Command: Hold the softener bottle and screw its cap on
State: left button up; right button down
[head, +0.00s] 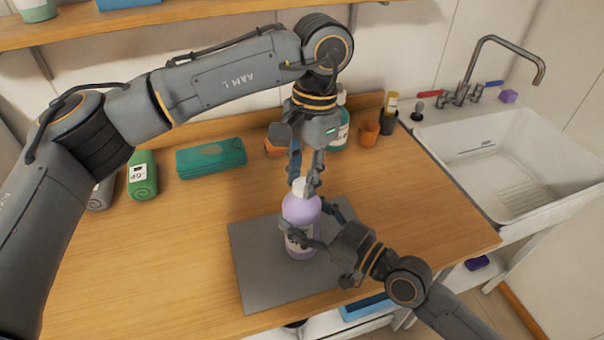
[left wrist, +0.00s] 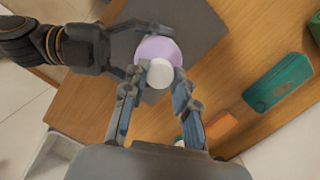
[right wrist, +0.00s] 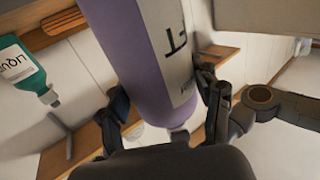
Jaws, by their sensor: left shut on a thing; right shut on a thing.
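The lilac softener bottle (head: 300,212) stands upright on a grey mat (head: 262,270). My right gripper (head: 304,240) is shut around its body from the right; the bottle also fills the middle of the right wrist view (right wrist: 145,60). The white cap (head: 300,185) is at the top of the bottle, in line with it. My left gripper (head: 308,183) points down from above and is shut on the cap. In the left wrist view the cap (left wrist: 160,72) sits between the fingertips, over the bottle's shoulder (left wrist: 155,48). The neck and threads are hidden, so I cannot tell how tightly the cap sits.
A teal case (head: 211,158) and a rolled green towel (head: 142,176) lie at the back left. A green bottle (head: 341,130), partly behind my left gripper, and an orange cup (head: 369,132) stand at the back. A white sink (head: 485,150) is at the right. The wooden top's front left is clear.

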pick_arm(q)
jog(key=m, duration=0.4)
jog(key=o, duration=0.7)
jog(key=shift+o, duration=0.2)
jog(key=shift+r, duration=2.3)
jog(key=shift+c, duration=0.4)
